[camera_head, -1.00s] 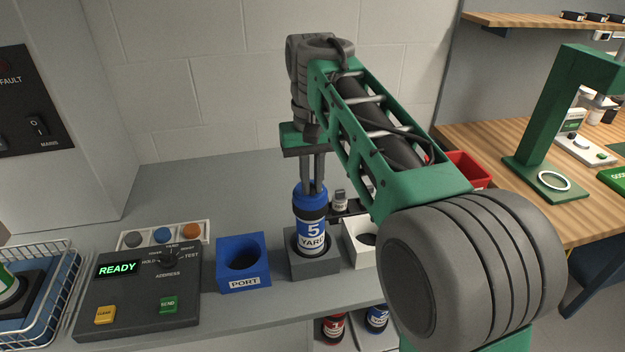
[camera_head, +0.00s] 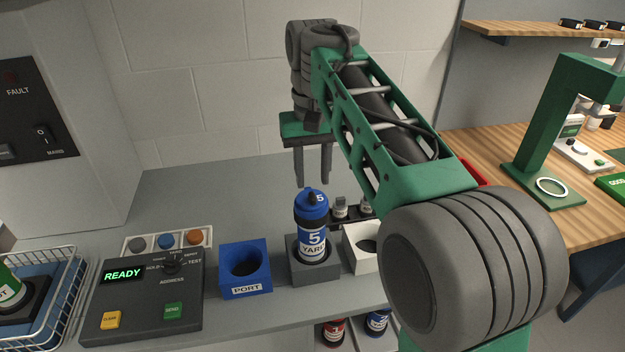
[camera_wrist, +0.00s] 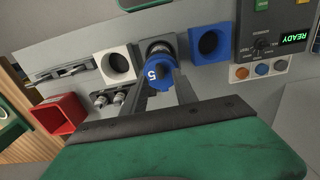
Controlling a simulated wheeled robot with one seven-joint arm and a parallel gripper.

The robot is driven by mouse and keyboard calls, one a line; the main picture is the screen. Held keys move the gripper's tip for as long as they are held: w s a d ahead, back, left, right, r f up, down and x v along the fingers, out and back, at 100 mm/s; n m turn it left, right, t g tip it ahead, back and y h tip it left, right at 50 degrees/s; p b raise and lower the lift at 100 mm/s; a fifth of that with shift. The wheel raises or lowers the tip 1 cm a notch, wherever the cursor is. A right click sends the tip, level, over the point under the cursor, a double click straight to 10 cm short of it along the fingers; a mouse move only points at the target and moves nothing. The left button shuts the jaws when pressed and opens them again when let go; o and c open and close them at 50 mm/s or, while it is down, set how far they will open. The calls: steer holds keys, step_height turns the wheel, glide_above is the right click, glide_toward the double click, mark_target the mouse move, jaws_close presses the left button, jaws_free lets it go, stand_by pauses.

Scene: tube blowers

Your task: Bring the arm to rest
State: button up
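My gripper (camera_head: 313,183) hangs above the grey counter (camera_head: 190,195) with its two fingers apart and nothing between them. Its fingertips are a little above and behind the blue canister (camera_head: 311,236), which is marked 5 and YARD. The canister stands in a grey square holder (camera_head: 316,272), its base hidden inside. In the wrist view the gripper fingers (camera_wrist: 162,90) spread on either side of the blue cap (camera_wrist: 158,76), seen from above. My arm crosses the head view from the lower right.
Left of the canister are a blue PORT holder (camera_head: 246,277) and a control box (camera_head: 140,312) reading READY. A wire basket (camera_head: 62,300) is far left. A wooden bench holds a green press (camera_head: 550,130).

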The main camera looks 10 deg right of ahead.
steer(key=shift+r, duration=1.6)
steer(key=shift+f, duration=0.1)
